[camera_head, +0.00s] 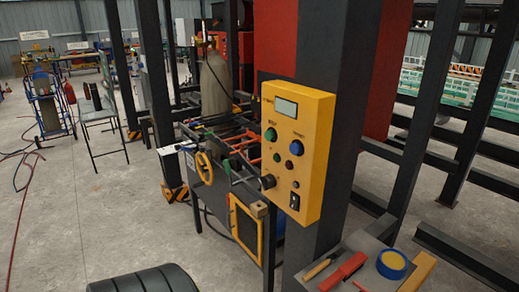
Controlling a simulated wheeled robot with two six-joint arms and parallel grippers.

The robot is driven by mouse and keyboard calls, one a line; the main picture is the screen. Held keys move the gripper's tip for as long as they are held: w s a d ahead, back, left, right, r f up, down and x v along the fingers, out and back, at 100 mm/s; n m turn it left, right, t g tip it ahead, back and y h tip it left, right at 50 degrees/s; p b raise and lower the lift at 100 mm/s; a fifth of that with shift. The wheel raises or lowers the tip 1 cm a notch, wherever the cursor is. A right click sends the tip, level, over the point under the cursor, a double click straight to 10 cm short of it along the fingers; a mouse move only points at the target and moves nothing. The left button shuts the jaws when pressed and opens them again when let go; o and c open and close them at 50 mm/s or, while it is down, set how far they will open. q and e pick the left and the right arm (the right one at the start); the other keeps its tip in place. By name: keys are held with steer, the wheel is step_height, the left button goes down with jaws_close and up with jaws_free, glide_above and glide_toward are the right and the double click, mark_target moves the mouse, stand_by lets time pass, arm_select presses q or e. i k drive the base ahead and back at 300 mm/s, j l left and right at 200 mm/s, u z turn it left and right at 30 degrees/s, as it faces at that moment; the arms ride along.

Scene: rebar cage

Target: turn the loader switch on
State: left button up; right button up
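A yellow control box (301,140) is mounted on a dark steel column right of the middle. A black knob (268,182) sticks out at the box's lower left. I cannot tell which one is the loader switch. Neither of my grippers is in view.
A grey work surface (345,248) at the lower right holds a red tool (343,271), a hammer-like tool (320,267) and a blue-and-yellow roll (392,264). A black tyre-like object (145,280) lies at the bottom left. Concrete floor (80,220) is open at left.

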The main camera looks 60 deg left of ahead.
mark_target(268, 182)
steer(key=u, duration=1.55)
